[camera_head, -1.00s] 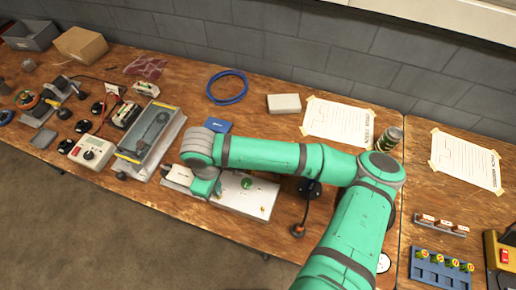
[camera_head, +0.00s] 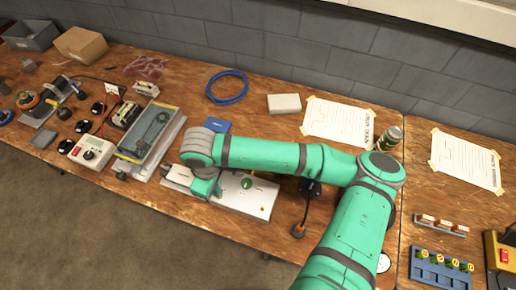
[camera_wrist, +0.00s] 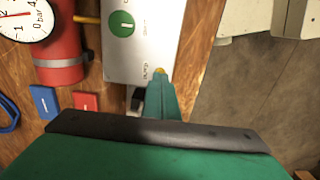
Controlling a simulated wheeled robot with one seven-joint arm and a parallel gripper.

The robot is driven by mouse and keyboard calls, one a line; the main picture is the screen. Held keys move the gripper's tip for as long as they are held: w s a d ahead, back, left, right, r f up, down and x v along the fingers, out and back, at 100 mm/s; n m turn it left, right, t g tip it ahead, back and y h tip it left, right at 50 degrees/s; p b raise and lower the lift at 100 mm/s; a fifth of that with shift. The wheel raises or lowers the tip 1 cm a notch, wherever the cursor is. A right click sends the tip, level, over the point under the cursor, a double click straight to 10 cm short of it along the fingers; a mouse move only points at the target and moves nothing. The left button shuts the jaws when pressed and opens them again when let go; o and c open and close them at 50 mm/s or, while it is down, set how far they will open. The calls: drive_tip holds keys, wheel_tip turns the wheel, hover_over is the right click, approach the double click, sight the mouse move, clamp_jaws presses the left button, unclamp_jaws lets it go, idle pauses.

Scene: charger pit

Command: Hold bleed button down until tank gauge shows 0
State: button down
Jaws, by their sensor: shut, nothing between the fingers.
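The grey bleed panel (camera_wrist: 140,45) lies on the bench with a green round knob (camera_wrist: 122,24) on it. In the head view the same panel (camera_head: 250,203) sits under my arm. A small yellow button (camera_wrist: 160,71) shows at the panel's lower right corner in the wrist view. My gripper (camera_wrist: 160,85) is shut and empty, its tip right at the button and partly covering it; contact cannot be told. The red tank (camera_wrist: 58,40) lies left of the panel.
A blue block (camera_wrist: 44,101) and a red block (camera_wrist: 85,100) lie below the tank in the wrist view. In the head view a framed box (camera_head: 150,135) stands left of the panel, and a blue hose coil (camera_head: 228,88) lies behind.

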drive_tip(key=shift+f, duration=0.8)
idle(2.2)
idle(3.0)
drive_tip(key=shift+r, duration=3.5)
